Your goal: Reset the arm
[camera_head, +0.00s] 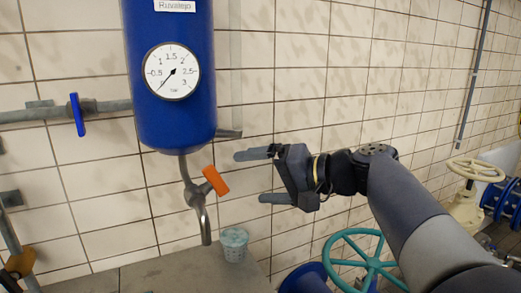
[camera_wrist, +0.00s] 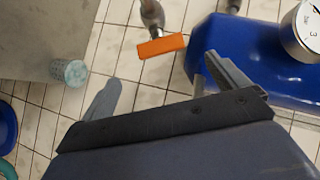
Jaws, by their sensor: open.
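My gripper (camera_head: 254,176) is open and empty, with its two fingers pointing left, in the middle of the head view. It is to the right of the orange valve handle (camera_head: 215,180) under the blue tank (camera_head: 170,75), apart from it. In the wrist view my gripper (camera_wrist: 165,85) shows its two fingers spread, with the orange handle (camera_wrist: 162,46) beyond them. My arm reaches in from the lower right of the head view.
A pressure gauge (camera_head: 171,71) is on the tank. A light teal cup (camera_head: 234,244) stands on a grey ledge (camera_head: 185,270) beside the spout. A teal handwheel (camera_head: 361,258) is below my arm. A cream handwheel (camera_head: 475,169) and blue pipe flange (camera_head: 500,203) are at right.

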